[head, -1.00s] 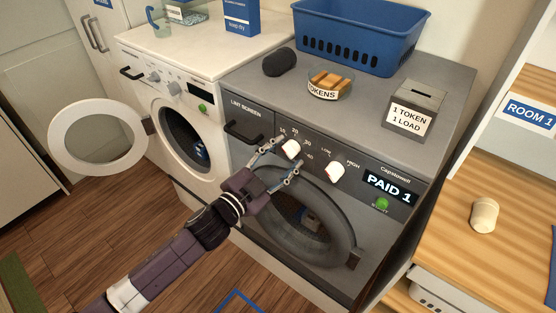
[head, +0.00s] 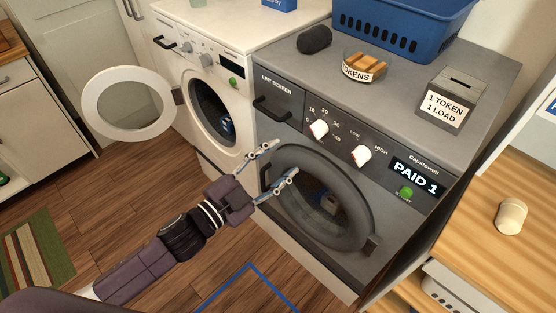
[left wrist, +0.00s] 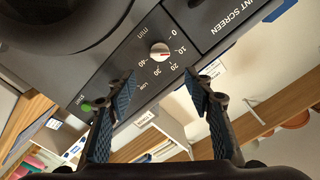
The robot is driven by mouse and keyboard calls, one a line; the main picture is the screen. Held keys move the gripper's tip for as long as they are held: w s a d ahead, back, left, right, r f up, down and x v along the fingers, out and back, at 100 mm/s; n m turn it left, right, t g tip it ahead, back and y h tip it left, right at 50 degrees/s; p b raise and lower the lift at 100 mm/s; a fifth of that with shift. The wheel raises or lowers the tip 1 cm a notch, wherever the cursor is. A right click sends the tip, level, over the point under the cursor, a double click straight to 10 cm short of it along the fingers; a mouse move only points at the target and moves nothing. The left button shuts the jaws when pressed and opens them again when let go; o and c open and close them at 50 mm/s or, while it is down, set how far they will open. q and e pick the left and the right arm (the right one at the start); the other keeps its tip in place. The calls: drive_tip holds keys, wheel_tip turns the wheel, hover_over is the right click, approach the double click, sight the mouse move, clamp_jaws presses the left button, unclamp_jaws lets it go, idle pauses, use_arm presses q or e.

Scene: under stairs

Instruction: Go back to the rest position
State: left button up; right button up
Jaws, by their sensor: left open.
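My left gripper (head: 280,164) is open and empty in front of the grey dryer (head: 285,135), left of its round door. In the left wrist view the two fingers (left wrist: 160,82) are spread, with the timer knob (left wrist: 159,52) seen beyond them and apart from them. In the head view the timer knob (head: 319,129) and heat knob (head: 361,154) are clear of the gripper. The display (head: 416,177) reads PAID 1, with a green start button (head: 406,192) below it. My right gripper is not in view.
The white washer's door (head: 129,103) stands open to the left. A token box (head: 446,100), a token dish (head: 364,68), a dark lump (head: 314,39) and a blue basket (head: 403,30) sit on the dryer. A wooden shelf (head: 487,180) is at right.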

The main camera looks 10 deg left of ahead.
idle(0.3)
